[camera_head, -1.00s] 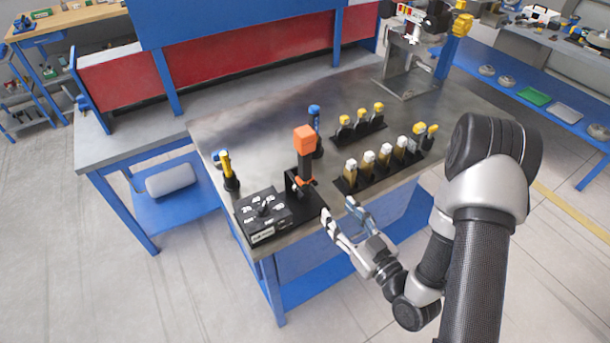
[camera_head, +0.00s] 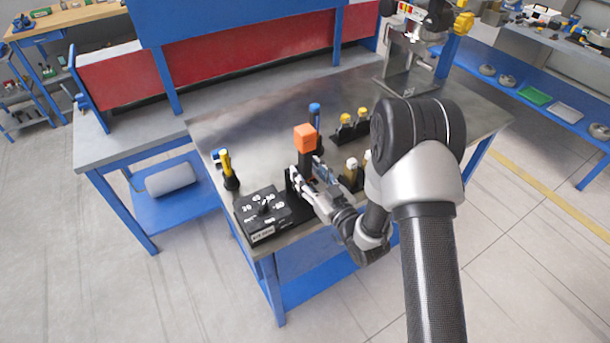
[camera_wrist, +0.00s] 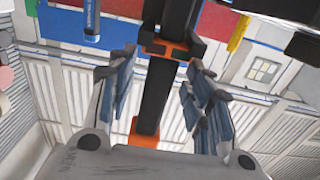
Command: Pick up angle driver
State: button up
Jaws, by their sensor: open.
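The angle driver, a black tool with an orange head (camera_head: 305,137), stands upright in a black holder (camera_head: 290,180) near the front of the metal-topped table. In the wrist view its black body (camera_wrist: 156,95) runs between my fingers, with an orange ring around it and an orange part at its lower end. My gripper (camera_head: 306,168) is open, with one finger on each side of the driver. In the wrist view (camera_wrist: 162,62) gaps show between the body and both fingers. The fingers and arm hide part of the driver's lower body in the head view.
A black box with white markings (camera_head: 262,212) sits left of the holder. A yellow-handled tool (camera_head: 227,170) and a blue-topped tool (camera_head: 315,112) stand close by. Yellow-topped pieces (camera_head: 362,113) and white-topped pieces (camera_head: 351,166) stand in racks to the right, partly hidden by my arm.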

jog(key=shift+x, duration=0.85)
jog(key=shift+c, duration=0.2)
grip_shut()
jog(key=shift+r, duration=0.15)
dwell(0.3)
